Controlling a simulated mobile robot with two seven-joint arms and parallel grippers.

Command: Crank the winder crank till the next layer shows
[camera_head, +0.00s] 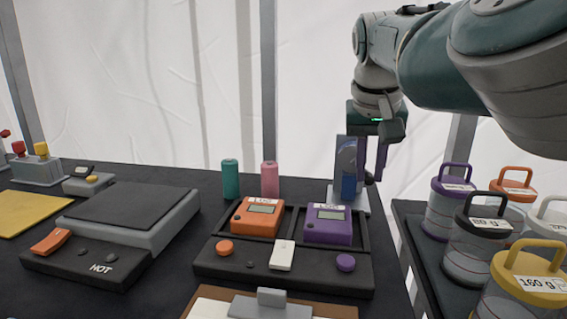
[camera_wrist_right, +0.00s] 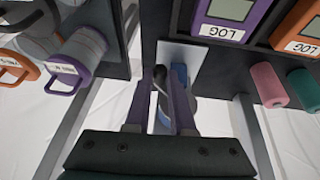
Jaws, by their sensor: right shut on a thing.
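The winder (camera_head: 347,165) is a grey upright stand with a blue, dark-edged drum, at the back right of the dark table. Its grey base plate also shows in the wrist view (camera_wrist_right: 205,55). My right gripper (camera_head: 374,176) reaches down at the winder's right side. In the wrist view its two purple fingers (camera_wrist_right: 165,100) are shut on the winder crank (camera_wrist_right: 160,85), a dark and grey piece in front of the blue part. The crank is mostly hidden by the fingers in the head view. My left gripper is not in view.
A tray (camera_head: 285,269) with orange and purple LOG devices stands in front of the winder. Teal (camera_head: 231,179) and pink (camera_head: 269,179) cylinders stand to its left. Handled weights (camera_head: 476,238) crowd a side table at right.

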